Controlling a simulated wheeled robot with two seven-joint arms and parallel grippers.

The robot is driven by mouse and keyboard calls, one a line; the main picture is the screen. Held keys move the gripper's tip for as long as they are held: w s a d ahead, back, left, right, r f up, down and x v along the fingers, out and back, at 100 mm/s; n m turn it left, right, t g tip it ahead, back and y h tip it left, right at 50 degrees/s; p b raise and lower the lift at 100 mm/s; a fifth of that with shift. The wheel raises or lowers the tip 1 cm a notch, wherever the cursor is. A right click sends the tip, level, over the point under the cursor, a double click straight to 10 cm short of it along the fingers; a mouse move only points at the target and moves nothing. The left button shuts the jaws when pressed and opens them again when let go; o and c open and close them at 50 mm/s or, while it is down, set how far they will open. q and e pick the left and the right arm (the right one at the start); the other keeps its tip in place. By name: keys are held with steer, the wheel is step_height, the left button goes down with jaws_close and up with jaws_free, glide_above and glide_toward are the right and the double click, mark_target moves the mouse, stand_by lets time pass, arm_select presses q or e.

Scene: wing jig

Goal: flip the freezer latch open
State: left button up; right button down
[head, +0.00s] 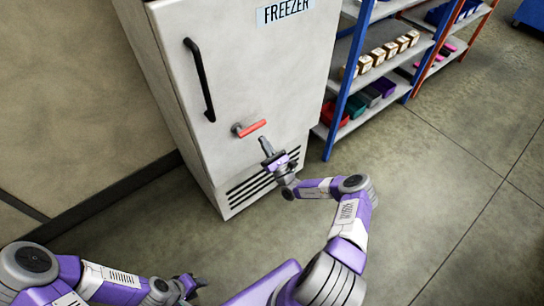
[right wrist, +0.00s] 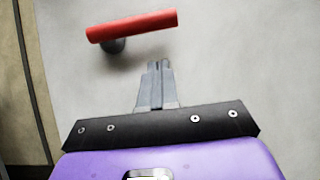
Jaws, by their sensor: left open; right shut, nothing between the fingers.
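The freezer (head: 255,75) is a tall white cabinet with a black vertical handle (head: 200,80) on its door. The freezer latch (head: 250,128) is a red bar on a dark round pivot, low on the door. It lies nearly level, its right end slightly higher; it also shows in the right wrist view (right wrist: 132,27). My right gripper (head: 265,142) is shut and empty, just below the latch. In the right wrist view its fingertips (right wrist: 159,65) point at the bar from below, with a visible gap. My left gripper (head: 195,283) is open, low over the floor, far from the freezer.
A blue-framed shelf (head: 352,105) with small boxes and coloured bins stands close to the right of the freezer. Dark vent slots (head: 255,183) are at the door's bottom. The concrete floor (head: 440,200) at the right is clear.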

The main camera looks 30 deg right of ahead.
mark_target(263, 122)
steer(key=shift+w+r, duration=0.15)
steer(key=shift+r, duration=0.8)
steer(key=shift+w+r, duration=0.1)
steer(key=shift+r, duration=0.85)
steer(key=shift+d+r+n+y+p, duration=0.15)
steer(key=shift+r+n+y+p, duration=0.2)
steer(key=shift+n+y, duration=0.55)
step_height(263, 122, up, 7)
steer(key=n+g+y+p, duration=0.2)
steer(key=n, duration=0.3)
steer(key=n+g+y+p, duration=0.2)
steer(key=n+y, duration=0.1)
steer(key=n, duration=0.1)
steer(key=n+g+y+p, duration=0.1)
steer(key=n+y+p, duration=0.1)
steer(key=n, duration=0.3)
steer(key=shift+f+n+g+y+p, duration=0.2)
steer(key=shift+n+g+y+p, duration=0.1)
steer(key=shift+g+y+p, duration=0.15)
steer(key=a+r+n+g+p, duration=0.1)
steer(key=n, duration=0.1)
steer(key=r+n+g+p, duration=0.1)
steer(key=p, duration=0.1)
steer(key=shift+a+n+y, duration=0.35)
steer(key=shift+a+n, duration=0.05)
